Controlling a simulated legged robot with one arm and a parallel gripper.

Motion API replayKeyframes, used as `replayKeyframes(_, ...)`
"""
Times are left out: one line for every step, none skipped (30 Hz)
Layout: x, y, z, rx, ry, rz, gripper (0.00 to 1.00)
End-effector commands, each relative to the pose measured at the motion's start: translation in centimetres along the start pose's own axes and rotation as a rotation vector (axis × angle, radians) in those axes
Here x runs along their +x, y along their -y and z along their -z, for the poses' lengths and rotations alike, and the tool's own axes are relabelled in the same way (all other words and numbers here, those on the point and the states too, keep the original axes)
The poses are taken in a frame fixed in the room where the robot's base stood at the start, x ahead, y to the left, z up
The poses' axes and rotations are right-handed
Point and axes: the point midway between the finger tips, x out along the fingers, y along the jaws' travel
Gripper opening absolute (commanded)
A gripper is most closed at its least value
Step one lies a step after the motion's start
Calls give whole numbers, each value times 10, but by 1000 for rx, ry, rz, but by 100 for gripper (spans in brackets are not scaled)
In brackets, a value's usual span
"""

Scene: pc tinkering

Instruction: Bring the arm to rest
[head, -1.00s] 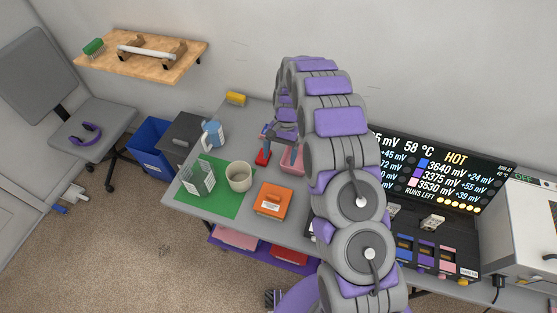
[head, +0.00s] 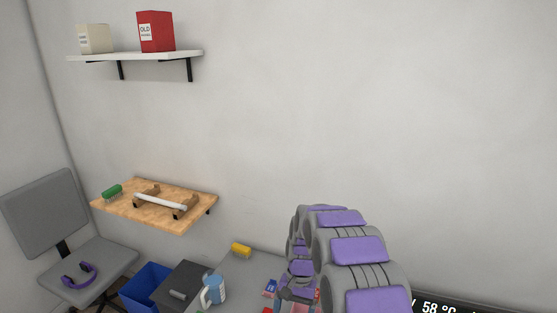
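My arm (head: 345,250), grey with purple pads, rises at the lower right of the head view and bends over toward the desk. My gripper (head: 296,296) is small and dark at the arm's far end, low over the desk near small red and blue items. Its fingers are partly hidden and cut close to the bottom edge, so its opening cannot be made out.
The grey desk (head: 262,268) holds a blue-and-white jug (head: 213,290) and a yellow object (head: 241,250). A wooden shelf (head: 118,205) and a white shelf (head: 135,56) hang on the wall. A blue bin (head: 146,288) and a chair (head: 95,262) stand left. The wall area above the arm is clear.

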Motion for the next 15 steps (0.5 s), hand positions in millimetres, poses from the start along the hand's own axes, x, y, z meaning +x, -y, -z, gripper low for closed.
replayKeyframes(-10,-5,-10,-10,-10,1,88)
replayKeyframes(-13,-8,-16,-16,-11,0,88)
replayKeyframes(-18,-12,-23,-23,-14,-1,88)
replayKeyframes(-23,-15,-28,-29,-20,-1,88)
replayKeyframes(-28,-18,-34,-35,-25,-1,88)
replayKeyframes(-32,-22,-41,-42,-28,-3,88)
replayKeyframes(-35,-25,-48,-48,-30,-4,88)
replayKeyframes(-39,-28,-54,-53,-35,-5,88)
replayKeyframes(-43,-33,-61,-61,-40,-7,88)
replayKeyframes(-46,-36,-67,-67,-44,-8,88)
replayKeyframes(-49,-39,-73,-73,-48,-9,88)
replayKeyframes(-53,-44,-81,-80,-52,-11,88)
replayKeyframes(-54,-47,-88,-85,-54,-13,88)
replayKeyframes(-57,-50,-94,-90,-57,-14,88)
replayKeyframes(-60,-55,-101,-98,-65,-14,88)
